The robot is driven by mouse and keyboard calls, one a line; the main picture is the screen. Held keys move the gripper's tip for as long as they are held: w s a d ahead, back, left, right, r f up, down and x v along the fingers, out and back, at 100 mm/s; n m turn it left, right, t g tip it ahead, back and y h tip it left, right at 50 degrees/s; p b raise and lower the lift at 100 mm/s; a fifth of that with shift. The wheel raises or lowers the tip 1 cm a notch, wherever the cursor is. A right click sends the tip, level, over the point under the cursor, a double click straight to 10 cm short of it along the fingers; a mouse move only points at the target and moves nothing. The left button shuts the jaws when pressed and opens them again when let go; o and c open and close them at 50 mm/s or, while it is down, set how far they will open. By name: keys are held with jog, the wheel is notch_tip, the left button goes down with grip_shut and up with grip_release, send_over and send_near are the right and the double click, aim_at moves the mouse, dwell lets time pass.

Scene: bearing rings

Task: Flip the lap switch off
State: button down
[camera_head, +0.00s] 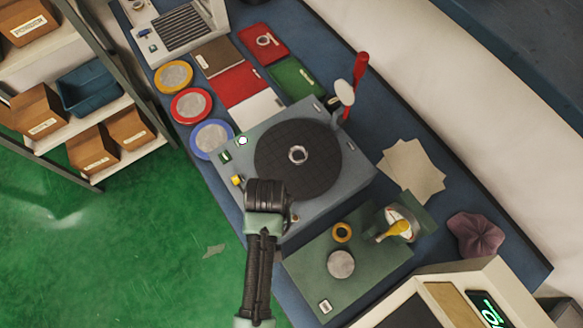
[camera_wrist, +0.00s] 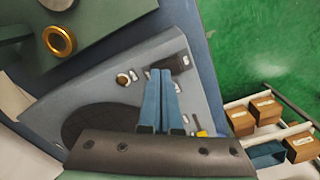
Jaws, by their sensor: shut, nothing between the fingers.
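The grey lap machine (camera_head: 335,190) carries a round black plate (camera_head: 315,150) with a metal ring at its centre. My gripper (camera_head: 267,195) is over the machine's front edge in the head view, hiding that part. In the wrist view, my gripper (camera_wrist: 161,72) has its blue fingers together, empty. Their tips are at a dark block (camera_wrist: 178,60), perhaps the lap switch; its position and any contact are unclear. A brass knob (camera_wrist: 125,79) sits beside it.
A green plate (camera_head: 320,265) with a gold ring (camera_head: 342,232) and grey disc (camera_head: 341,264) lies near the machine. A red-handled tool (camera_head: 355,80) stands behind. Coloured dishes (camera_head: 191,106) lie left. Green floor (camera_head: 180,250) is open at lower left.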

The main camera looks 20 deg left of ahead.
notch_tip(320, 180, up, 7)
jog(key=p, duration=0.8)
jog(key=shift+f, duration=0.1)
dwell(0.6)
